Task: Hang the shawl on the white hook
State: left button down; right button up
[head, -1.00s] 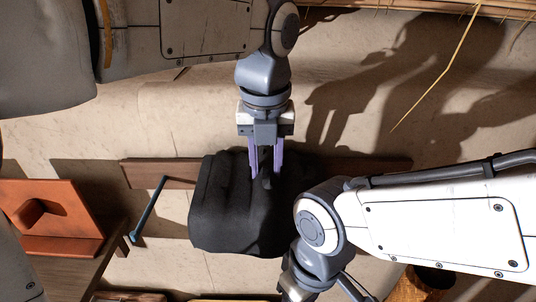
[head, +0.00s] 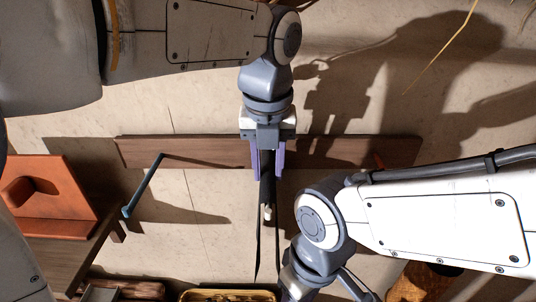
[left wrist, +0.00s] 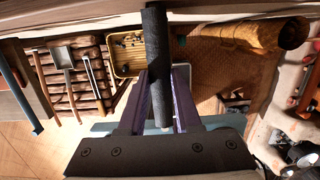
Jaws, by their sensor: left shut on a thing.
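My left gripper (head: 268,178) is shut on the black shawl (head: 266,188) in front of the wooden board (head: 205,152). The shawl is seen nearly edge-on, as a narrow fold with thin edges hanging below. In the left wrist view the shawl (left wrist: 157,60) is a dark roll between the purple fingers (left wrist: 157,95). A small white tip, seemingly the white hook (head: 267,213), shows at the fold's lower end, between the hanging edges. The rest of the hook is hidden, and I cannot tell whether the shawl touches it.
An orange stand (head: 55,200) is on a wooden table at left. A yellow-rimmed tray (head: 228,294) lies below. My right arm is close on the right.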

pick_arm(q)
jog(key=c, duration=0.5)
grip_release()
